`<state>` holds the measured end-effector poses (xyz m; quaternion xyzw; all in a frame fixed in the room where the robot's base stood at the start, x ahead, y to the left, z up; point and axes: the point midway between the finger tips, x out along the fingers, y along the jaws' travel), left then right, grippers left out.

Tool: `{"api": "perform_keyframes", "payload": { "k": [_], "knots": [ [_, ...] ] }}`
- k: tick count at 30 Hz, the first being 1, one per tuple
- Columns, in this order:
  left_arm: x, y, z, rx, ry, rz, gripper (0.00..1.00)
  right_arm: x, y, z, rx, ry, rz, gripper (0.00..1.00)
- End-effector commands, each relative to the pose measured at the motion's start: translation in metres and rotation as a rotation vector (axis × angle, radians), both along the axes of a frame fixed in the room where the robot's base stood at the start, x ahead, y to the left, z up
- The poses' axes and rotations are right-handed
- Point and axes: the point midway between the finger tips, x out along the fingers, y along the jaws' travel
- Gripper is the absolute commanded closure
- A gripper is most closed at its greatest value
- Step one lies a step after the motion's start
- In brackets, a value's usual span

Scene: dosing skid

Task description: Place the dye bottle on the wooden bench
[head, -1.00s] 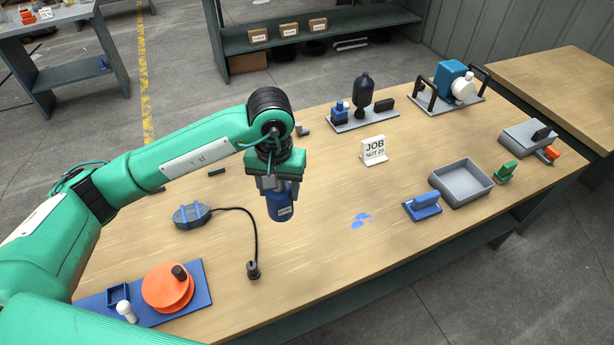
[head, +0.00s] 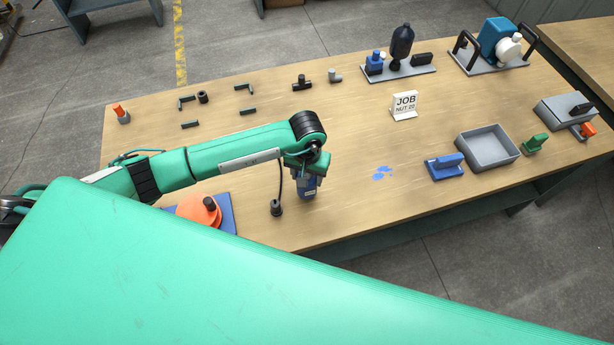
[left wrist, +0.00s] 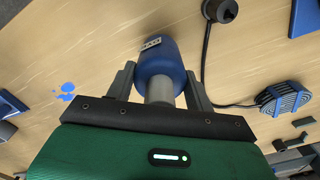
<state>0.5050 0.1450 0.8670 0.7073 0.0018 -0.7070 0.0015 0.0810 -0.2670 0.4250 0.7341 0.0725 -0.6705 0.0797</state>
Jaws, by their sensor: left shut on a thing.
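The dye bottle (head: 304,190) is blue with a pale label. It hangs below my left gripper (head: 304,172) in the head view, near the middle of the wooden bench (head: 350,140). In the left wrist view the blue bottle (left wrist: 160,58) sits between the two fingers of my left gripper (left wrist: 160,88), which are shut on its grey neck. I cannot tell whether its base touches the bench top. My right gripper is not in view; a large green arm link of mine covers the lower part of the head view.
A black plug on a cable (head: 277,207) stands left of the bottle. Blue splashes (head: 382,173) mark the bench to its right. Beyond are a blue clamp-like block (head: 445,168), a grey tray (head: 463,150) and a job sign (head: 404,105). The bench between bottle and sign is clear.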

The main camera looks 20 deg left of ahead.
Motion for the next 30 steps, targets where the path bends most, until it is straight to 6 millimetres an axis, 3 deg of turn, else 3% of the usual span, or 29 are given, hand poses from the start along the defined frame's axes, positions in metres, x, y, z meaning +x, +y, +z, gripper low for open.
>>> {"api": "perform_keyframes", "payload": {
  "k": [5, 16, 17, 20, 30],
  "knots": [
    [0.000, 0.000, -0.021, -0.001, 0.001, 0.001, 0.78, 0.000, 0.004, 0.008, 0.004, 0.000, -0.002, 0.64],
    [0.001, 0.000, -0.026, 0.000, -0.001, 0.000, 0.78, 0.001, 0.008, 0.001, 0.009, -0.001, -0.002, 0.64],
    [0.000, 0.000, -0.025, 0.000, 0.000, 0.001, 0.43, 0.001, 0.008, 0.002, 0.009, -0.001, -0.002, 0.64],
    [0.000, 0.000, -0.024, 0.000, 0.000, 0.001, 0.25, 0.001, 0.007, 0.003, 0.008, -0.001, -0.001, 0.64],
    [0.000, 0.000, -0.022, -0.001, 0.001, 0.000, 0.25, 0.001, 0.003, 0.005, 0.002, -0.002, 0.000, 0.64]
  ]
}}
